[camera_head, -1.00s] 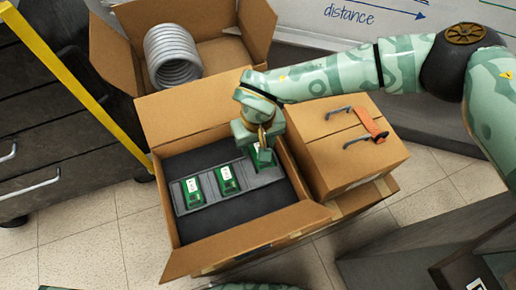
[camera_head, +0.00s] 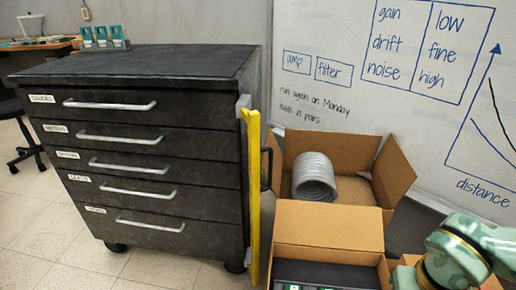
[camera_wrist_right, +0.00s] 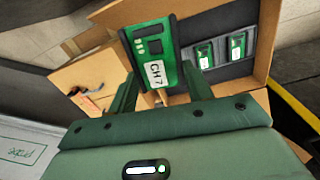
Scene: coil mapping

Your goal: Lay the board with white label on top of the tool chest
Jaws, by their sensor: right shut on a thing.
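My right gripper (camera_wrist_right: 160,88) is shut on a green board (camera_wrist_right: 152,45) with a white label reading "CH 7". The board stands up between the fingers, above the open box. In the head view my right arm (camera_head: 460,255) is at the lower right, away from the chest, and the held board is not visible there. My left gripper is in neither current view.
An open cardboard box (camera_head: 330,225) at the bottom holds other green boards in a dark insert (camera_wrist_right: 203,56). Behind it, another box (camera_head: 350,150) holds a grey coil (camera_head: 314,177). A yellow upright bar (camera_head: 253,195) stands at the chest's right edge.

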